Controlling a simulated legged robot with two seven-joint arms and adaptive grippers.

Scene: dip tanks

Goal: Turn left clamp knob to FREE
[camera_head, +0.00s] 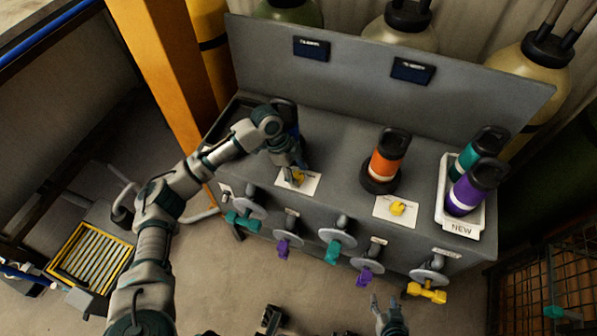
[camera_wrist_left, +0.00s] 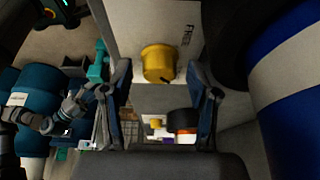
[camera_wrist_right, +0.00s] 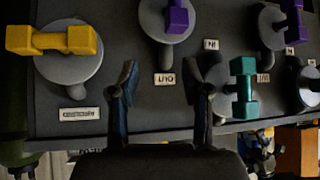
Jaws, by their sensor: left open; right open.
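The left clamp knob (camera_head: 298,176) is a small yellow knob on a white plate at the left of the grey bench top. In the left wrist view the knob (camera_wrist_left: 158,62) sits between and just beyond my fingertips, with a dark mark on its lower right edge. The word FREE is printed on the white plate (camera_wrist_left: 148,20) to its upper right. My left gripper (camera_head: 289,168) points down over the knob, open; contact cannot be told. My right gripper (camera_head: 390,308) is open and empty in front of the bench; it also shows in the right wrist view (camera_wrist_right: 163,85).
A blue-banded bottle (camera_wrist_left: 295,85) stands close beside my left gripper. An orange bottle (camera_head: 388,158) stands mid-bench, with another yellow knob (camera_head: 397,208) before it. Teal and purple bottles stand in the NEW tray (camera_head: 460,229). Several valve handles (camera_head: 428,291) jut from the bench front.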

